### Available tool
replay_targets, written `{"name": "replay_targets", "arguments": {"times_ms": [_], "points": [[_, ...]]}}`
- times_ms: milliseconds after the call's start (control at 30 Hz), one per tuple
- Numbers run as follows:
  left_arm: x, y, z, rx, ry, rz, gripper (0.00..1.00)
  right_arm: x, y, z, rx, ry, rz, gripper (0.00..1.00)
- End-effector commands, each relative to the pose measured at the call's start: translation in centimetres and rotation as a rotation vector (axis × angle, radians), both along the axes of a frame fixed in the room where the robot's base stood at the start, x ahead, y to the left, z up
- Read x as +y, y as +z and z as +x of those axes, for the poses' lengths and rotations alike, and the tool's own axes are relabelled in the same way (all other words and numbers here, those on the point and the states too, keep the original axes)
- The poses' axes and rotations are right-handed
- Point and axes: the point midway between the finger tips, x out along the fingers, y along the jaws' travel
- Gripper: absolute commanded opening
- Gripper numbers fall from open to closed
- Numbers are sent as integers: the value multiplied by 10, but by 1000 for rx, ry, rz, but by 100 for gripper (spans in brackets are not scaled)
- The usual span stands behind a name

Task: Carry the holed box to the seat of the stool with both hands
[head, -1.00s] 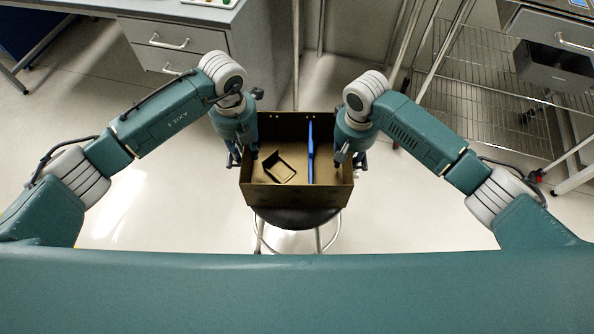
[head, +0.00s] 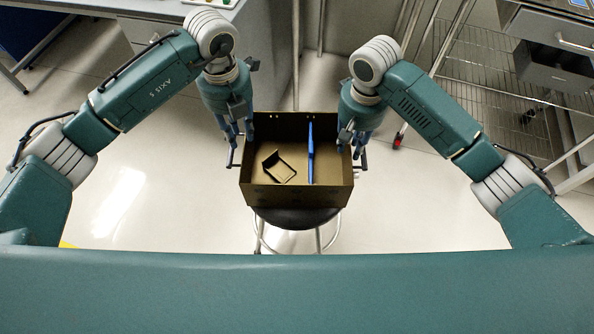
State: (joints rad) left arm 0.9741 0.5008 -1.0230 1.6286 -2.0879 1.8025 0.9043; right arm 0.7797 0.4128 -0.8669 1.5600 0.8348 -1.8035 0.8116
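The holed box (head: 297,195), an open brown box, rests on the dark round seat of the stool (head: 295,218), whose front edge and metal legs show below it. A small dark square frame (head: 279,167) and a blue upright piece (head: 311,152) are inside the box.
A grey drawer bench (head: 170,30) stands at the back left. A wire shelf rack (head: 480,90) and an instrument cart with a drawer (head: 555,65) stand at the back right. The pale floor around the stool is clear.

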Motion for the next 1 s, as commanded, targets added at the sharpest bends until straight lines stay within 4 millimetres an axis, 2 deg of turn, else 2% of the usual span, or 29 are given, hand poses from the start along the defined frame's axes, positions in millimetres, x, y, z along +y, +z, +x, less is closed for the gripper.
{"name": "replay_targets", "arguments": {"times_ms": [100,300,1000], "points": [[0,0,0,0,0,0,26,0,21,1,-4,-1,1,26],[0,0,0,0,0,0,26,0,38,0,-1,0,0,26],[0,0,0,0,0,0,26,0,39,0,0,0,0,26]]}}
